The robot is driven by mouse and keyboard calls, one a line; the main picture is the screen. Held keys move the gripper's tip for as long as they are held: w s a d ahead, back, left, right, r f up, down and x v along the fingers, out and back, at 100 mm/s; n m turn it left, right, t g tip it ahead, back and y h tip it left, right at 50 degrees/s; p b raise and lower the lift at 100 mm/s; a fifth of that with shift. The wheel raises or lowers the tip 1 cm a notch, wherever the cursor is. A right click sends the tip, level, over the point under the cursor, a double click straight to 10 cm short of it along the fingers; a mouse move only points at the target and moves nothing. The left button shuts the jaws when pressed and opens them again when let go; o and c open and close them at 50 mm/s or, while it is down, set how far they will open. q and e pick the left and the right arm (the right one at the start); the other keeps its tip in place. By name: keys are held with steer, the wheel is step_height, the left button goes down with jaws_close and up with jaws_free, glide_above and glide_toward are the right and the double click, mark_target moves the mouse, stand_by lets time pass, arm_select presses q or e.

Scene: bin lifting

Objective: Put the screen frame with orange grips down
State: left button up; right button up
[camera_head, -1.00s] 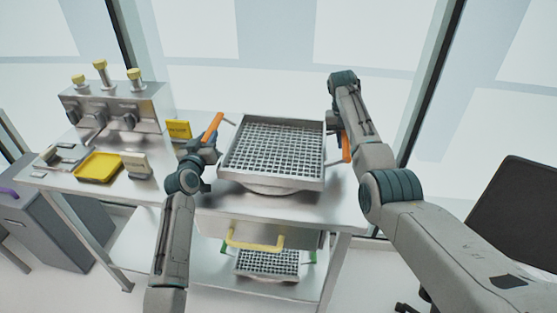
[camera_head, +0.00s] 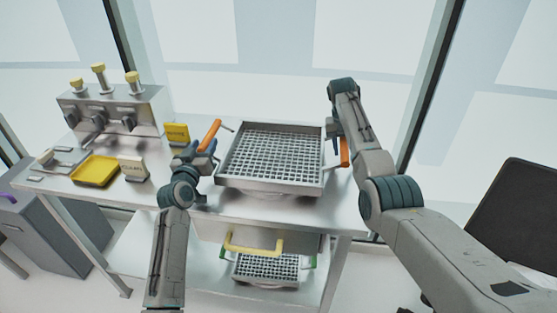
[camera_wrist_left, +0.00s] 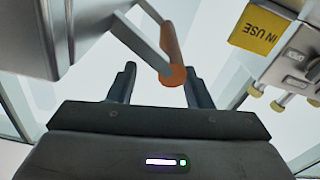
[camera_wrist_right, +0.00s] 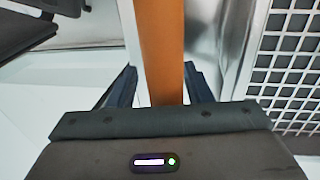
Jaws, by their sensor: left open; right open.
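The screen frame (camera_head: 228,183) is a metal tray with a mesh bottom. It rests on the steel table, on or over a low round base that shows under its front edge. Its left orange grip (camera_head: 210,135) and right orange grip (camera_head: 345,152) stick out at the sides. My left gripper (camera_head: 196,154) is open at the left grip; in the left wrist view the grip's end (camera_wrist_left: 172,76) shows between the spread fingers (camera_wrist_left: 160,85). My right gripper (camera_wrist_right: 160,85) is open, its fingers on either side of the right grip (camera_wrist_right: 160,45). My right arm partly hides that side in the head view.
A second mesh frame (camera_head: 268,268) sits on the lower shelf below a yellow handle (camera_head: 254,247). A yellow tray (camera_head: 96,171), a yellow sign (camera_head: 177,133) and a steel unit with yellow knobs (camera_head: 112,108) stand at the left. A dark chair (camera_head: 520,215) is at the right.

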arm_select(q)
steer(key=s, duration=0.1)
steer(key=s+f, duration=0.1)
steer(key=s, duration=0.1)
steer(key=s+a, duration=0.1)
steer(key=shift+s+f, duration=0.15)
steer(key=shift+f, duration=0.1)
arm_select(e)
steer(key=shift+s+a, duration=0.15)
arm_select(q)
steer(key=shift+s+a+r, duration=0.2)
steer(key=shift+s+a, duration=0.15)
arm_select(e)
steer(key=shift+a+r, duration=0.1)
steer(key=shift+a, duration=0.15)
arm_select(q)
steer(key=shift+r, duration=0.1)
arm_select(e)
steer(key=shift+w+r, duration=0.2)
steer(key=shift+r, duration=0.1)
arm_select(q)
steer(key=shift+d+r, duration=0.15)
steer(key=shift+r, duration=0.1)
arm_select(e)
step_height(320, 180, up, 11)
steer(key=a, duration=0.2)
